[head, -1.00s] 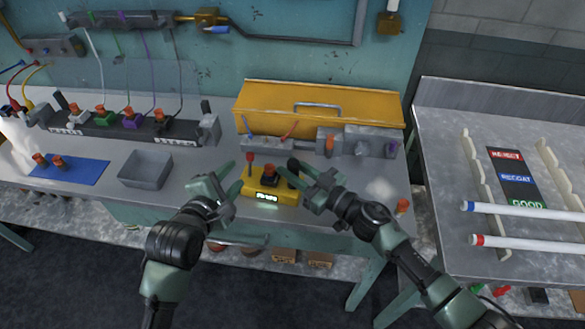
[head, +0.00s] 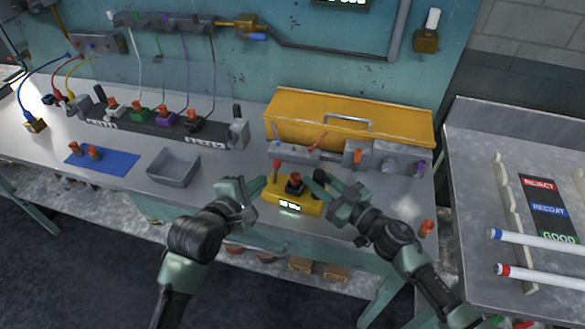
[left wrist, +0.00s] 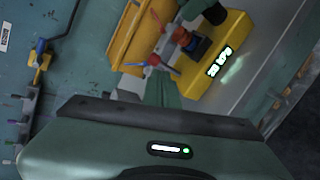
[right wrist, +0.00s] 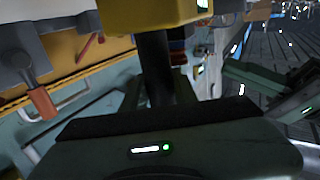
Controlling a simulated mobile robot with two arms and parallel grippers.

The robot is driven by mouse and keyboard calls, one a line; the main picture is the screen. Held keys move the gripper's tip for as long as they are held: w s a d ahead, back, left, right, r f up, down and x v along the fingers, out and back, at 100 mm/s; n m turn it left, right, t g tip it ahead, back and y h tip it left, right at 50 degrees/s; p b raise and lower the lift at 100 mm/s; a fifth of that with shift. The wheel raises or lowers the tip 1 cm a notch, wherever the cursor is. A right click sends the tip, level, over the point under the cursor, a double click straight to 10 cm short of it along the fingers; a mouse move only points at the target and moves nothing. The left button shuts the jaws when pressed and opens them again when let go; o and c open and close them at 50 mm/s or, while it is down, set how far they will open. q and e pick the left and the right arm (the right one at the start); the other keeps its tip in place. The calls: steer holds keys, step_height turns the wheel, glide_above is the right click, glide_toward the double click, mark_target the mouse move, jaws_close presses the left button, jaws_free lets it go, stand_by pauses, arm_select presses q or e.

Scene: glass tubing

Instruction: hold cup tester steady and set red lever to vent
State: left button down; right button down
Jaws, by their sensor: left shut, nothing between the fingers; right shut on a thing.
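The yellow cup tester (head: 275,201) sits at the bench's front edge, with a lit display (head: 290,207) and a dark cup with an orange top (head: 295,182). Its red lever (head: 277,165) stands upright at its left end; the red tip also shows in the left wrist view (left wrist: 155,60). My left gripper (head: 262,184) is shut and empty, close beside the lever; contact is unclear. My right gripper (head: 318,180) is shut on the tester's black handle at its right end. The handle (right wrist: 155,65) shows below the yellow body (right wrist: 150,12) in the right wrist view.
A grey valve block (head: 335,157) and a yellow toolbox (head: 275,122) stand close behind the tester. A grey bin (head: 174,168) and a blue mat (head: 103,160) lie to the left. A small orange-topped piece (head: 426,228) stands at the right bench edge.

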mark_target(276, 172)
arm_select(q)
steer(key=w+a+f+m+h, duration=0.1)
steer(key=w+a+f+m+g+h, duration=0.1)
steer(key=m, duration=0.1)
steer(key=w+a+f+m+g+h, duration=0.1)
steer(key=w, duration=0.1)
steer(key=shift+a+f+m, duration=0.15)
steer(key=shift+f+m, duration=0.1)
steer(key=shift+m, duration=0.05)
steer(key=w+a+r+m+h, duration=0.2)
steer(key=w+a+r, duration=0.1)
steer(key=a, duration=0.2)
steer(key=shift+w+m+g, duration=0.15)
steer(key=shift+m+g, duration=0.15)
steer(key=shift+g, duration=0.1)
steer(key=x, duration=1)
steer(key=shift+w+d, duration=0.1)
steer(key=shift+w, duration=0.05)
steer(key=shift+s+d+r, duration=0.15)
steer(key=shift+s+d, duration=0.05)
steer(key=shift+s, duration=0.3)
steer(key=shift+s+d+r, duration=0.2)
steer(key=shift+s, duration=0.25)
steer(key=shift+s+d+r, duration=0.3)
steer(key=shift+s+d, duration=0.2)
steer(key=shift+s, duration=0.3)
